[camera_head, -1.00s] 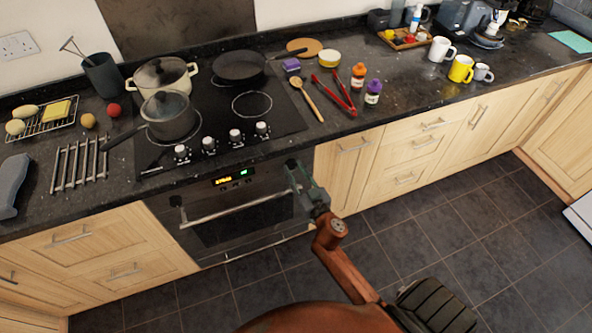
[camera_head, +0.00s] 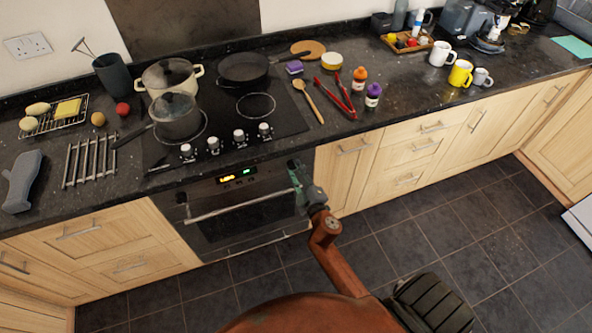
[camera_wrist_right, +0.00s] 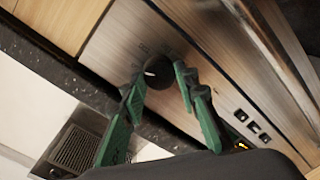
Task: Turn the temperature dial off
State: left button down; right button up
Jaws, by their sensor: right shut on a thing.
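The temperature dial (camera_wrist_right: 158,72) is a round black knob with a pale mark, on the oven's metal front panel in the right wrist view. My right gripper (camera_wrist_right: 161,78) has its two green fingers on either side of the dial and is shut on it. In the head view my right gripper (camera_head: 294,168) reaches the right end of the oven panel, and hides the dial there. The oven (camera_head: 250,211) has a lit display (camera_head: 238,176) and a long handle bar; its door is shut. My left gripper is not in view.
Above the oven, the hob has white knobs along its front edge. A pot (camera_head: 176,117) and a pan (camera_head: 243,68) stand on it. The oven handle (camera_head: 238,205) juts out just below the panel. The tiled floor (camera_head: 470,230) to the right is clear.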

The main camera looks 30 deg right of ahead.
jog(key=n, duration=0.6)
jog(key=shift+f+n+h, duration=0.1)
jog(key=shift+n+h, duration=0.2)
jog(key=shift+n, duration=0.1)
jog(key=n, duration=0.5)
jog(key=shift+a+f+n+h, duration=0.1)
jog(key=shift+n+h, duration=0.2)
jog(key=shift+n, duration=0.3)
jog(key=o, duration=1.1)
jog(key=shift+o, duration=0.2)
jog(key=v, duration=1.2)
